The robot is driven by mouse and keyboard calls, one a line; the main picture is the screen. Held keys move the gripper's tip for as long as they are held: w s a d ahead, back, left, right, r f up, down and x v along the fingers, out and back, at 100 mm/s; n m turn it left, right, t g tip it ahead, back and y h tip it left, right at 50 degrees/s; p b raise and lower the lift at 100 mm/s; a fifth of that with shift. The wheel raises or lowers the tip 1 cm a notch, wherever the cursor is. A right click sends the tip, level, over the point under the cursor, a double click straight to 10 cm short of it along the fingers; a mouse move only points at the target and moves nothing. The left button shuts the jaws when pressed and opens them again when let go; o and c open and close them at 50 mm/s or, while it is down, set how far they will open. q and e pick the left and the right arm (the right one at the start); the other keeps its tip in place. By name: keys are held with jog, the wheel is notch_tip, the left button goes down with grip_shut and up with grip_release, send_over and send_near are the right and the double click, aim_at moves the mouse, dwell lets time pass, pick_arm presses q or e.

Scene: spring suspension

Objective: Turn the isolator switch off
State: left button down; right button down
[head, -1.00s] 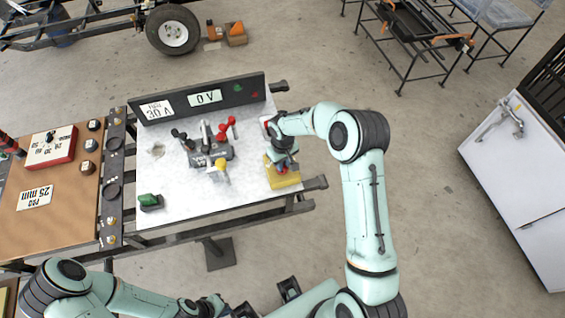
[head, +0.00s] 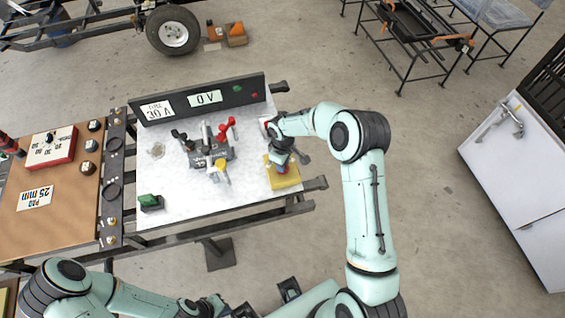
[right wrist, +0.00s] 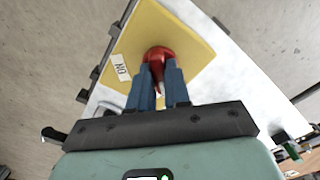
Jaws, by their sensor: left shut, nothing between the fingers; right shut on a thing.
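The isolator switch is a yellow plate (head: 288,181) with a red knob, at the right end of the white bench top in the head view. The plate also fills the upper middle of the right wrist view (right wrist: 193,38), with an ON label (right wrist: 121,67) on it. My right gripper (head: 281,166) is over the plate. In the right wrist view, its blue fingers are shut on the red knob (right wrist: 159,53) and hide part of it. My left gripper (head: 212,304) is shut and empty, low in the head view, apart from the bench.
A dark panel (head: 236,92) with a 0 V display stands along the bench's back edge. A clamp block with red, black and yellow handles (head: 211,154) is left of the switch. A green-topped block (head: 150,201) sits at the front left. The bench's front middle is clear.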

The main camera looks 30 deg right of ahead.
jog(key=c, duration=1.1)
grip_release()
notch_tip(320, 180, up, 14)
jog(key=shift+f, duration=0.25)
